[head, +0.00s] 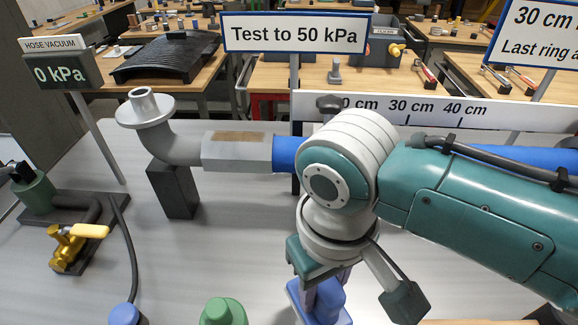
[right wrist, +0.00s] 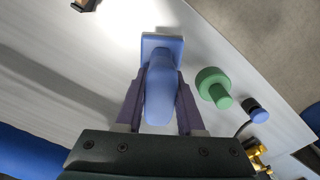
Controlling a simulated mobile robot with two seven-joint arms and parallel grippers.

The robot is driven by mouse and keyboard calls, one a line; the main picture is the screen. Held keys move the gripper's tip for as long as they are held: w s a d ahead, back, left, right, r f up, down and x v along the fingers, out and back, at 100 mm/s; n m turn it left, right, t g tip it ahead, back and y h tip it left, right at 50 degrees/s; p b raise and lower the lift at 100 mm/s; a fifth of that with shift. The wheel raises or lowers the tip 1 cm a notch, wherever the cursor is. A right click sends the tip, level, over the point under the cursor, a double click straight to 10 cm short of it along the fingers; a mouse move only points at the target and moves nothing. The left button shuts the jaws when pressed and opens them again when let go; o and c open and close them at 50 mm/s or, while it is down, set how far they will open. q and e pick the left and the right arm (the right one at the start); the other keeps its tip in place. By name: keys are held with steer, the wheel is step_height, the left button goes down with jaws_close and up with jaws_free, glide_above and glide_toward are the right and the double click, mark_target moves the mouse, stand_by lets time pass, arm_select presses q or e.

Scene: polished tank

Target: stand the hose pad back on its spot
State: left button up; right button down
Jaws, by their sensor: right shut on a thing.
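A blue piece with a rounded grip and a square plate (right wrist: 160,42), apparently the hose pad, is between the purple fingers of my right gripper (right wrist: 160,90). In the head view, my right gripper (head: 322,280) points down, shut on this blue piece (head: 318,305) at the lower middle. Its lower end is cut off there, and I cannot tell whether it touches the bench. A smaller round blue piece (head: 122,315) sits at the end of a thin black hose at lower left; it also shows in the right wrist view (right wrist: 257,110). My left gripper is out of view.
A green flanged plug (head: 222,312) stands left of the held piece. The grey flanged pipe elbow (head: 160,140) on a dark block (head: 173,188) joins a blue hose (head: 288,154) behind my arm. A brass valve (head: 66,246) is at left. The bench (head: 215,240) between is bare.

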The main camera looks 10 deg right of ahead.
mark_target(318, 315)
steer(key=shift+s+r, duration=0.1)
steer(key=shift+f, duration=0.25)
step_height(318, 315, down, 6)
steer(key=b, duration=0.4)
steer(key=shift+r, duration=0.25)
steer(key=shift+f, duration=0.1)
stand_by(0.4)
steer(key=shift+f+b, duration=0.55)
steer(key=shift+f, duration=0.45)
stand_by(0.4)
steer(key=shift+c, duration=2.2)
jaws_free()
